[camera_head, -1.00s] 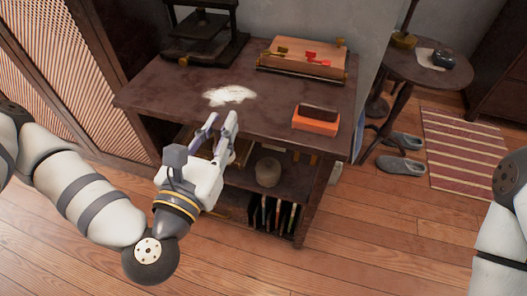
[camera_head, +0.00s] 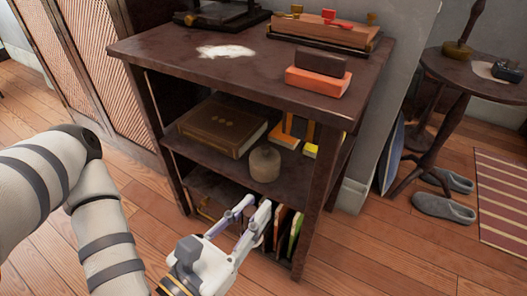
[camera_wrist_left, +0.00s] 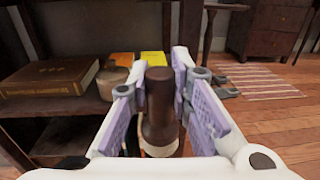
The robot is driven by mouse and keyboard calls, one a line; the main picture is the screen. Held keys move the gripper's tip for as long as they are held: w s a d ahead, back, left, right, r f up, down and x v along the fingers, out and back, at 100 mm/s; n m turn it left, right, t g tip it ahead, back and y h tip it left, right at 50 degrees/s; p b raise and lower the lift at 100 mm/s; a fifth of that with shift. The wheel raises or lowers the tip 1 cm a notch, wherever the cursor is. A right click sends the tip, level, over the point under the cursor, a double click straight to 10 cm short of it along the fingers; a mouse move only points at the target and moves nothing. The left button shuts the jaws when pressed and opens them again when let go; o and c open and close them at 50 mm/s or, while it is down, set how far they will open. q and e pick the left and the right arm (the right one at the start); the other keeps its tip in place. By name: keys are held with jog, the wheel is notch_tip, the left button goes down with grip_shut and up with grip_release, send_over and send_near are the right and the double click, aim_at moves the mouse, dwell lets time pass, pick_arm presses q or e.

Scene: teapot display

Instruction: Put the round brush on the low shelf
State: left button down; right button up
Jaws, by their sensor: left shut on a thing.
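The round brush (camera_wrist_left: 160,108) has a dark brown handle and a pale underside. In the left wrist view it stands between the finger pads of my left gripper (camera_wrist_left: 160,92), which is shut on it. In the head view my left gripper (camera_head: 256,207) is in front of the wooden stand, at about the height of its lower compartment; the brush is mostly hidden there by the fingers. The stand's middle shelf (camera_head: 215,170) holds a brown book (camera_head: 222,125), a round beige jar (camera_head: 264,165) and orange and yellow boxes. Below it is a low compartment. My right gripper is not in view.
Thin upright books or folders (camera_head: 288,232) fill the right of the lower compartment. On the stand's top are white powder (camera_head: 226,51), an orange block with a dark top (camera_head: 318,80) and a wooden box. A round side table (camera_head: 475,72) and slippers (camera_head: 444,207) are at right.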

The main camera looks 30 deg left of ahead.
pick_arm(q)
jog(key=w+b, duration=0.2)
jog(key=w, duration=1.7)
jog(key=f+b, duration=0.1)
jog(key=f, duration=0.3)
jog(key=f+b, duration=0.1)
jog(key=f, duration=0.2)
jog(key=shift+w+d+b, duration=0.2)
jog(key=shift+d+b, duration=0.15)
jog(key=shift+w, duration=0.2)
jog(key=shift+r, duration=0.1)
jog(key=c, duration=1.5)
grip_release()
jog(key=shift+f, duration=0.2)
jog(key=shift+o, duration=0.2)
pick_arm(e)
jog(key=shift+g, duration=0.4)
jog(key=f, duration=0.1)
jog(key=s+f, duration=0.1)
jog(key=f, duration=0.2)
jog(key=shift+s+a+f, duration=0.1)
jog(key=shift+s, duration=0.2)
